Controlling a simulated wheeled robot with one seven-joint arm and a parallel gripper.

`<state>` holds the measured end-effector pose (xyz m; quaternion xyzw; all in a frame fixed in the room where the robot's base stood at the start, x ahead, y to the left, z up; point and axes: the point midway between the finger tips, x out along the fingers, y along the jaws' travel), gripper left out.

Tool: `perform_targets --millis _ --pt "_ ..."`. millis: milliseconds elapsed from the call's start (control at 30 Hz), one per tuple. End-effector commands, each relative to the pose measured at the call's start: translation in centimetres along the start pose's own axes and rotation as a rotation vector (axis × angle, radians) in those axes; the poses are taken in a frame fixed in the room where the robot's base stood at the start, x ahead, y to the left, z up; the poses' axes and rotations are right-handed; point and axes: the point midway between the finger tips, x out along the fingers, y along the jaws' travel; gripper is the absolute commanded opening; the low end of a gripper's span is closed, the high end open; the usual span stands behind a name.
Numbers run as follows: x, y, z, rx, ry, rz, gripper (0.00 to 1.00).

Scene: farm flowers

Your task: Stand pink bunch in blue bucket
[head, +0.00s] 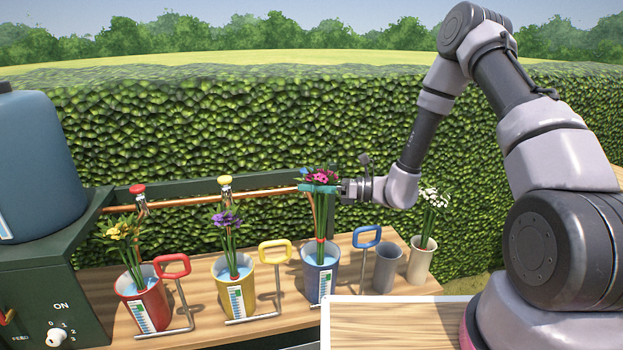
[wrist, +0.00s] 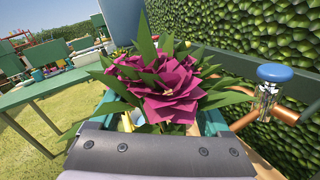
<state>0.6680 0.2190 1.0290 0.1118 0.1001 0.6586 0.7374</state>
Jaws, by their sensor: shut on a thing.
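The pink bunch (head: 320,176) is upright, with its stems going down into the blue bucket (head: 319,283), which has light blue water in it. My gripper (head: 318,188) reaches in from the right and its teal fingers are shut on the bunch just under the blooms. In the wrist view the pink blooms (wrist: 168,92) and green leaves fill the middle between the teal fingers. Whether the stem ends touch the bucket's floor is hidden.
A yellow bucket (head: 236,295) with purple flowers (head: 227,220) and a red bucket (head: 146,308) with yellow flowers (head: 121,230) stand to the left. A grey empty-looking pot (head: 386,270) and a cream pot (head: 421,262) with white flowers stand right. A copper pipe with taps runs behind.

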Motion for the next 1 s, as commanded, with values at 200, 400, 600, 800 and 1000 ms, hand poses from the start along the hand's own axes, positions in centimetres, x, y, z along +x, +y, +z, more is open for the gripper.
perform_targets --millis 200,400,600,800,1000 --pt "0.0 -0.6 -1.7 0.001 -0.001 0.0 0.0" --pt "0.0 -1.0 -3.2 0.001 0.0 0.0 0.0" --pt "0.0 -1.5 -4.7 0.001 -0.001 0.0 0.0" --pt "0.0 -1.8 -5.8 0.0 -0.001 0.0 0.0" --pt "0.0 -2.0 -6.2 0.0 -0.001 0.0 0.0"
